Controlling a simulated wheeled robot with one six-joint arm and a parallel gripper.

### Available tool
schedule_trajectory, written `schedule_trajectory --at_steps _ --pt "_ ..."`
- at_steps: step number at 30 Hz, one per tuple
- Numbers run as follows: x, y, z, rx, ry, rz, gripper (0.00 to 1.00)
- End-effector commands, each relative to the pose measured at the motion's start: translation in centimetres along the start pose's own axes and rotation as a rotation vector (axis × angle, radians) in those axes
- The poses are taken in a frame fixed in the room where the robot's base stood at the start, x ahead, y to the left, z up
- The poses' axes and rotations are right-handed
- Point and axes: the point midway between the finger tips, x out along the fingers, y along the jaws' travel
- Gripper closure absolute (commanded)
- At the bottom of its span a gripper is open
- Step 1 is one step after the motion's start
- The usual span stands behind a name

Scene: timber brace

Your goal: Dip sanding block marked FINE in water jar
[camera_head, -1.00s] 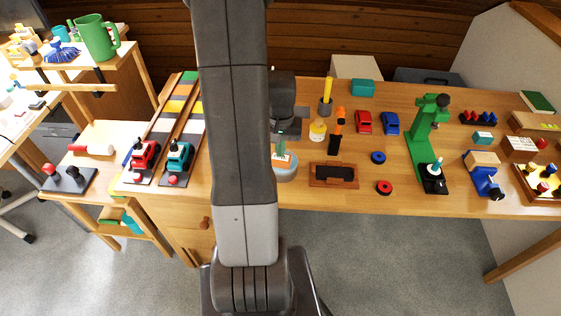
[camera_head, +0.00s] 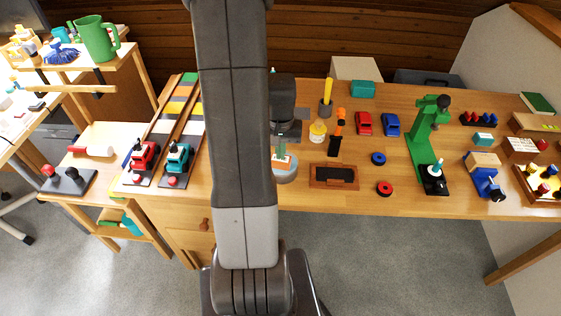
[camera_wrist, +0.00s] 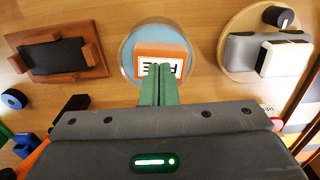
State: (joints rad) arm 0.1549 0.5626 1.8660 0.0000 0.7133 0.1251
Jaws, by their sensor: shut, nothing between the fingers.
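The sanding block (camera_wrist: 160,62) is orange with a white label; its dark letters look upside down and are partly hidden by my fingers. It lies within the round rim of the water jar (camera_wrist: 127,52) in the wrist view; how deep it sits I cannot tell. The jar (camera_head: 285,176) also shows in the head view beside my arm, with the block (camera_head: 279,160) partly visible in it. My gripper (camera_wrist: 161,80) has its green fingers together, tips over the block's near edge. They look empty.
A wooden holder with a black pad (camera_wrist: 57,57) stands left of the jar in the wrist view. A round board with grey and white blocks (camera_wrist: 268,55) lies to the right. Yellow and orange tools (camera_head: 338,125) stand behind the jar in the head view. My arm hides part of the bench.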

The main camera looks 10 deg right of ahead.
Motion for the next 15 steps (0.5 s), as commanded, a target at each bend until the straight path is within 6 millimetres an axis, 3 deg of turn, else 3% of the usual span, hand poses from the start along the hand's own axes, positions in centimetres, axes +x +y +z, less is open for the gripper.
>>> schedule_trajectory --at_steps 15 --pt "-3.9 0.0 0.0 0.0 0.001 0.0 1.0"
